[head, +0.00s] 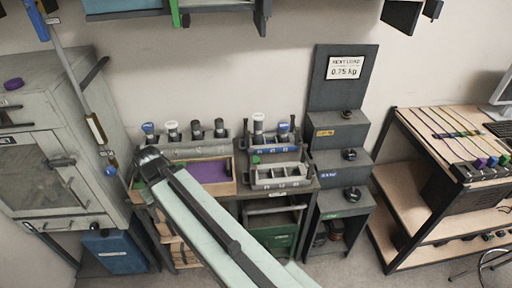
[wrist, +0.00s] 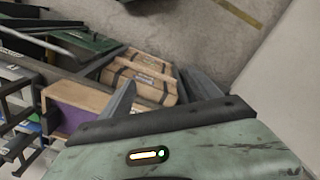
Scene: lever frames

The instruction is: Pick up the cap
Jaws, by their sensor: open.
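I cannot tell for certain which thing is the cap. A small purple, round, cap-like piece (head: 13,84) lies on top of the grey cabinet at the far left in the head view. A small green round piece (head: 256,159) sits at the rack on the right part of the workbench. My gripper (wrist: 158,88) is open in the wrist view, its two grey fingers apart with nothing held between them. Wooden crates lie beyond the fingers. In the head view my arm reaches to the bench's left side, and its fingertips are hidden.
The grey cabinet (head: 42,150) stands left of the workbench. Bottle-like tools stand in racks (head: 200,150) at the bench's back. A wooden tray with a purple base (head: 210,171) lies by my arm. A dark stepped stand (head: 338,133) and shelf desk (head: 440,130) stand right.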

